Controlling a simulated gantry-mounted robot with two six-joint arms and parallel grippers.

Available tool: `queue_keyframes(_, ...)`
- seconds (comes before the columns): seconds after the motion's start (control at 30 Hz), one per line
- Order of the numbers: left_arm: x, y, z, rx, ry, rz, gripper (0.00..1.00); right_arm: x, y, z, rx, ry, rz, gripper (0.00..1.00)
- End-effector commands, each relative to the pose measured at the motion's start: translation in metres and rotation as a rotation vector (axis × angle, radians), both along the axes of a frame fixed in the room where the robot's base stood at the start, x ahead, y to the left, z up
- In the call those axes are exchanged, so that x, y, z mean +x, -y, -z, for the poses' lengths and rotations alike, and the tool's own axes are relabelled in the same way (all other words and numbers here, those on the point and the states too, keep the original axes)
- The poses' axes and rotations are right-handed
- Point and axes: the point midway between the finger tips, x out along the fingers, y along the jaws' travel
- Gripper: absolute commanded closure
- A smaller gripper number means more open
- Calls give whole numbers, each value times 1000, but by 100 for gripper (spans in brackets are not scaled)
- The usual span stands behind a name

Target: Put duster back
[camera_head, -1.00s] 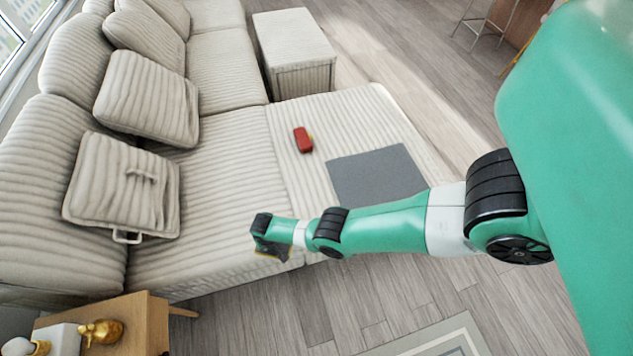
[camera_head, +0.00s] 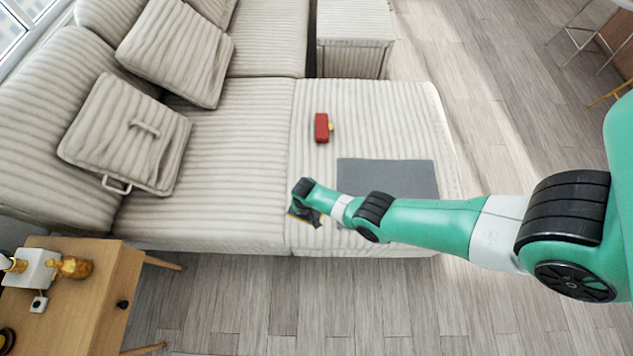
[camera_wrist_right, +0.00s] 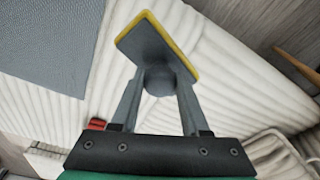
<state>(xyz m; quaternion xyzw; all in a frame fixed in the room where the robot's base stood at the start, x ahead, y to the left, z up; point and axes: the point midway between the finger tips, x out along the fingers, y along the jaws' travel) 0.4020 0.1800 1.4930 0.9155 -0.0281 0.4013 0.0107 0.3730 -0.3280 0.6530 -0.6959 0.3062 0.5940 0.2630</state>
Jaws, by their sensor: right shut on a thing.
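My right gripper (camera_head: 309,211) hangs over the front edge of the sofa, left of a grey mat. In the right wrist view its two fingers (camera_wrist_right: 159,82) are shut on the round grey knob of the duster (camera_wrist_right: 150,45). The duster has a flat grey head with a yellow rim and is tilted; its yellow edge also shows in the head view (camera_head: 298,219). My left gripper is not in view.
The grey mat (camera_head: 388,178) lies flat on the ribbed beige sofa (camera_head: 230,180). Cushions line the left side. A wooden side table (camera_head: 75,300) at the lower left holds a white box and gold items. The floor (camera_head: 270,310) in front of the sofa is clear.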

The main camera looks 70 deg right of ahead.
Motion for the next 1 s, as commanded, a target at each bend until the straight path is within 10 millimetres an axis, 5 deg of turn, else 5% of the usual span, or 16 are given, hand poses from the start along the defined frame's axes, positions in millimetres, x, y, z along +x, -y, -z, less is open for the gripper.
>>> queue_keyframes(0.03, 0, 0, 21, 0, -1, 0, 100, -1, 16, 18, 0, 0, 9, 99)
queue_keyframes(0.13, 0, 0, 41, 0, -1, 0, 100, -3, 45, 31, 0, 2, 8, 99)
queue_keyframes(0.33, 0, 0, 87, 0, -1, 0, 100, -4, 74, 68, 0, 0, 2, 99)
queue_keyframes(0.6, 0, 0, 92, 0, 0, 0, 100, -5, 83, 70, 0, 0, -1, 99)
queue_keyframes(0.87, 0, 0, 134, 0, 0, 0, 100, -5, 90, 109, 1, -1, 0, 99)
queue_keyframes(1.0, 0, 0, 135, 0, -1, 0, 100, -5, 90, 110, 0, 0, 0, 99)
